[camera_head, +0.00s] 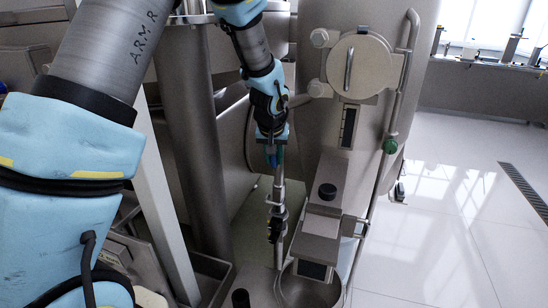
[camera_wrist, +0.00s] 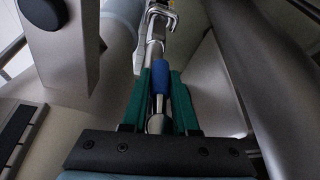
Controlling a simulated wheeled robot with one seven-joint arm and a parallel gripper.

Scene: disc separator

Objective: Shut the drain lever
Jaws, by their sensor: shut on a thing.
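The drain lever has a blue handle (camera_wrist: 160,78) that shows between the two green fingers in the wrist view. My gripper (camera_head: 272,158) is shut on this handle, with a finger on either side. In the head view the fingers and a bit of blue show at the top of a slim metal drain pipe (camera_head: 279,194). In the wrist view the handle looks roughly in line with the pipe (camera_wrist: 154,42). The lever's pivot is hard to make out, and the fingers hide part of the handle.
A steel vessel with a round cover (camera_head: 358,68) stands to the right of my gripper. A box-shaped spout with a black knob (camera_head: 327,191) sits close by, above a round metal bowl (camera_head: 308,290). A thick grey column (camera_head: 197,140) stands to the left. Open tiled floor (camera_head: 440,240) lies at the right.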

